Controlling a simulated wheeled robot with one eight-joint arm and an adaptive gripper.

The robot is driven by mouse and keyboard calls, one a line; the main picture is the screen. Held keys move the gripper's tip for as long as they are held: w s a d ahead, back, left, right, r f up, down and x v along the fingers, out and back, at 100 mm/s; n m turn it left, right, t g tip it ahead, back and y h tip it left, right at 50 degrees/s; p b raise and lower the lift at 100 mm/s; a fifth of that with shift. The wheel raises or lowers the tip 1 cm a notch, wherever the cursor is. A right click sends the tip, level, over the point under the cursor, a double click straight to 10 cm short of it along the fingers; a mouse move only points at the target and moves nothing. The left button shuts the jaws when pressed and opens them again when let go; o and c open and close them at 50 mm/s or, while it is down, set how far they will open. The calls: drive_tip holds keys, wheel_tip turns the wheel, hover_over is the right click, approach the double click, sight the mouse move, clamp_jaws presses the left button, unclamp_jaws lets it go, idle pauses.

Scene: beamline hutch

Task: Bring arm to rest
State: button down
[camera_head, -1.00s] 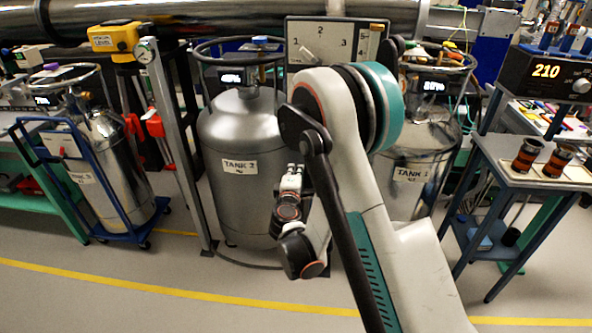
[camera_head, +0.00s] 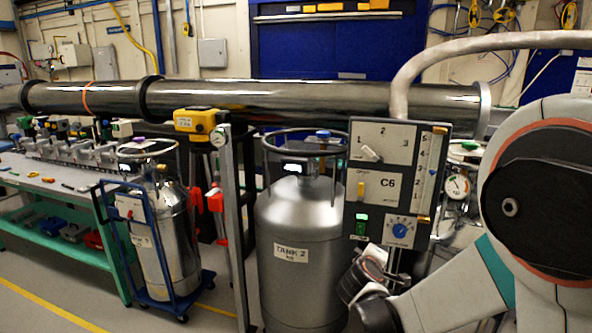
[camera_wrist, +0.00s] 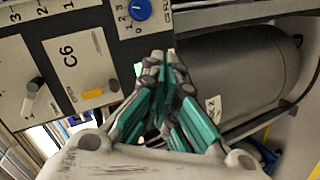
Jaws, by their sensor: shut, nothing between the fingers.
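My arm fills the right side of the head view, with a large joint close to the camera and the forearm reaching left toward the panel. In the wrist view my gripper (camera_wrist: 166,62) has its teal-padded fingers together, with nothing between them. Its tips are close in front of the lower edge of the C6 control panel (camera_wrist: 62,28) in that view; I cannot tell whether they touch it. In the head view the C6 control panel (camera_head: 378,212) stands upright in the middle right, with my wrist below it; the fingers are hard to make out there.
A grey Tank 2 (camera_head: 300,225) stands left of the panel. A smaller tank (camera_head: 160,240) sits on a blue cart. A green workbench (camera_head: 45,225) is at the left. A long metal pipe (camera_head: 230,100) runs across the back. Free floor (camera_head: 50,300) shows at the lower left.

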drive_tip(key=s+d+r+m+g+y, duration=0.1)
drive_tip(key=s+r+m+g, duration=0.15)
drive_tip(key=s, duration=0.55)
drive_tip(key=s+d+r+m+g+y, duration=0.1)
drive_tip(key=s+d+r+m, duration=0.15)
drive_tip(key=s, duration=0.45)
drive_tip(key=s+a+m+g+y, duration=0.1)
drive_tip(key=s+a+m, duration=0.1)
drive_tip(key=s, duration=0.7)
drive_tip(key=s+a+m+g+y, duration=0.1)
drive_tip(key=s+a+m+y, duration=0.1)
drive_tip(key=s, duration=0.6)
drive_tip(key=shift+s+a+f, duration=0.25)
drive_tip(key=shift+s+a, duration=0.1)
drive_tip(key=shift+a, duration=0.15)
